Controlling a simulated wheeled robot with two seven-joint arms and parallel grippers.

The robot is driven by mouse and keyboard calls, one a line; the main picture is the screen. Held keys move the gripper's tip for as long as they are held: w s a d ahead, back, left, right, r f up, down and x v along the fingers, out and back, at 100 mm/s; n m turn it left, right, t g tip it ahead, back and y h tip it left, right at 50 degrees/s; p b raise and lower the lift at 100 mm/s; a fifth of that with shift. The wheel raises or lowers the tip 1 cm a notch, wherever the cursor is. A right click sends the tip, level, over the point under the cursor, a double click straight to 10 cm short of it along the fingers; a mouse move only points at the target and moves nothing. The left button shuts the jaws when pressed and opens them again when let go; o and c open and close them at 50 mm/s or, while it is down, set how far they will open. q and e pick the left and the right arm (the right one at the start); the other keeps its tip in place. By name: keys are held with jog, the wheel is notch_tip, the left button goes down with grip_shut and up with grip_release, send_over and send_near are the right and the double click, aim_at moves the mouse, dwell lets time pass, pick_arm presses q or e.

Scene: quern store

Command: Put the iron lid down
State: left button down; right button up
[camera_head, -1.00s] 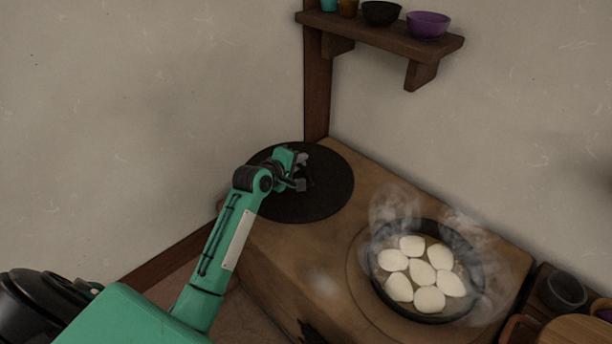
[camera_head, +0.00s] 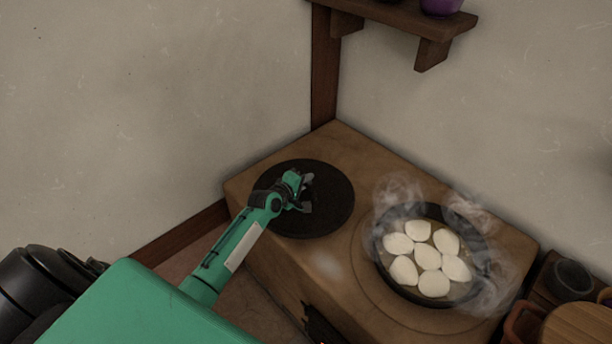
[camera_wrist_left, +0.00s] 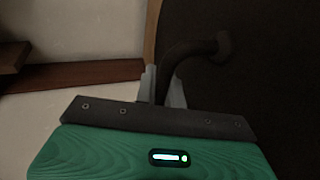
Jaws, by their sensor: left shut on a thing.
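The iron lid (camera_head: 333,205) is a flat, round, dark disc at the left end of the brown stove top in the head view. It looks level and low over the stove top; I cannot tell whether it touches. My left gripper (camera_head: 304,192) is shut on the lid's handle, above the disc. In the left wrist view the dark curved handle (camera_wrist_left: 190,48) runs between the fingers, with the lid's dark face (camera_wrist_left: 275,70) filling the right side. My right gripper is not in view.
A steaming pan (camera_head: 400,288) with several white pieces sits on the stove (camera_head: 352,150) to the right of the lid. A wall shelf (camera_head: 400,14) hangs above. A dark bowl (camera_head: 570,280) and a round wooden board (camera_head: 580,325) are at the lower right. Walls meet behind the stove.

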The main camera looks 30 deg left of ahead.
pick_arm(q)
jog(key=shift+w+f, duration=0.1)
jog(key=shift+f, duration=1.05)
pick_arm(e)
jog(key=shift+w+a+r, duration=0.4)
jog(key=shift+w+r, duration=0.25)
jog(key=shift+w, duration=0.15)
pick_arm(q)
jog(key=c, duration=1.8)
grip_release()
jog(key=shift+f, duration=0.25)
jog(key=o, duration=0.3)
jog(key=shift+r, duration=0.1)
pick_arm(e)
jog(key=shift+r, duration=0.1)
pick_arm(q)
jog(key=v, duration=1.2)
jog(key=shift+p, duration=0.3)
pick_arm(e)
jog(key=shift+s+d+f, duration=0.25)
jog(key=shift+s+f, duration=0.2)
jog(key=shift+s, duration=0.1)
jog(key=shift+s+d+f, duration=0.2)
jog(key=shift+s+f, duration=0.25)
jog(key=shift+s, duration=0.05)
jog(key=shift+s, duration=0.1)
